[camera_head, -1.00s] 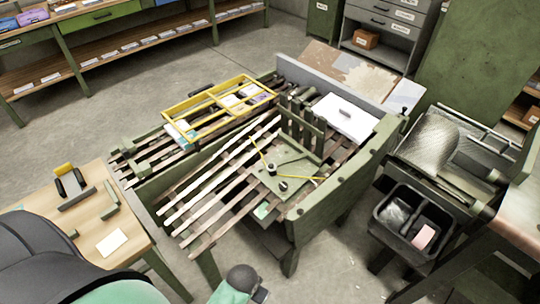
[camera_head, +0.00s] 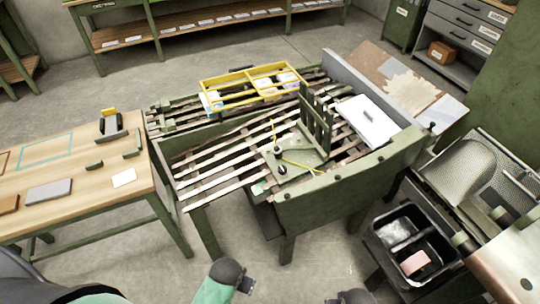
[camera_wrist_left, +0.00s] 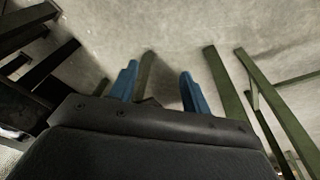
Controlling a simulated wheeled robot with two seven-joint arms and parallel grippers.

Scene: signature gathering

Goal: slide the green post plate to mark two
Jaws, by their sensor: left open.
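The green post plate (camera_head: 297,178) lies on the slatted bed of the green bench, with a row of upright slatted posts (camera_head: 316,117) at its right back side. A dark knob and yellow cords sit on the plate. A small pale green tag (camera_head: 258,188) is at its left front; I cannot read any mark. My left gripper (camera_wrist_left: 158,85) is open and empty, its blue fingers apart over the bare floor. In the head view my left arm is low at the bottom, well in front of the bench.
A yellow frame (camera_head: 252,87) and a white board (camera_head: 366,121) lie on the bench. A wooden table (camera_head: 75,176) stands at left, a black two-part bin (camera_head: 411,247) and a metal-topped machine (camera_head: 478,180) at right. Floor is clear before the bench.

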